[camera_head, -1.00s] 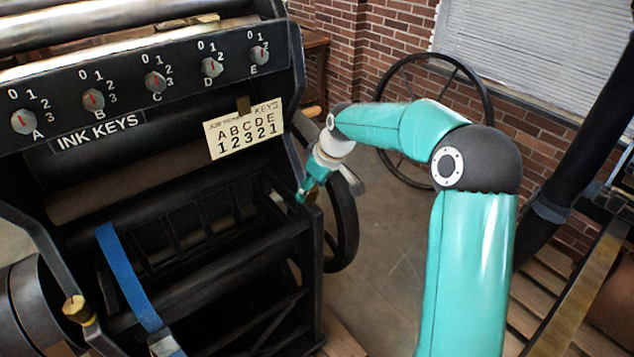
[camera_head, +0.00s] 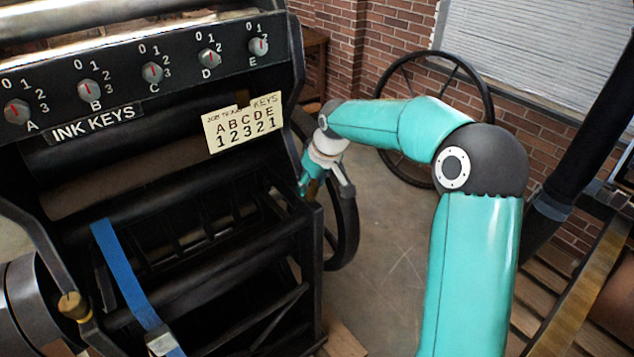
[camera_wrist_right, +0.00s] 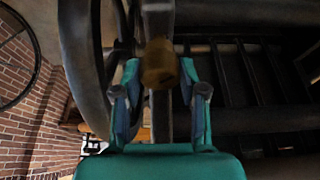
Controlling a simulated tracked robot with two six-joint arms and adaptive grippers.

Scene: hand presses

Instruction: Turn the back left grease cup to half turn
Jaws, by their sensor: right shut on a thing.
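My right gripper (camera_head: 306,186) reaches down at the far right corner of the press frame. In the right wrist view its two fingers (camera_wrist_right: 159,82) are on either side of a brass grease cup (camera_wrist_right: 159,62) and shut on it. The cup sits on a dark upright bar of the press. In the head view the fingers hide this cup, and its turn marking cannot be read. Another brass grease cup (camera_head: 72,304) stands on the near left corner of the frame, with nothing touching it. My left gripper is not in view.
The ink key panel (camera_head: 150,75) with several knobs and a job card (camera_head: 243,122) is left of my right arm. A blue strap (camera_head: 125,275) crosses the frame. A spoked handwheel (camera_head: 487,100) stands before the brick wall. Open floor (camera_head: 390,270) lies right of the press.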

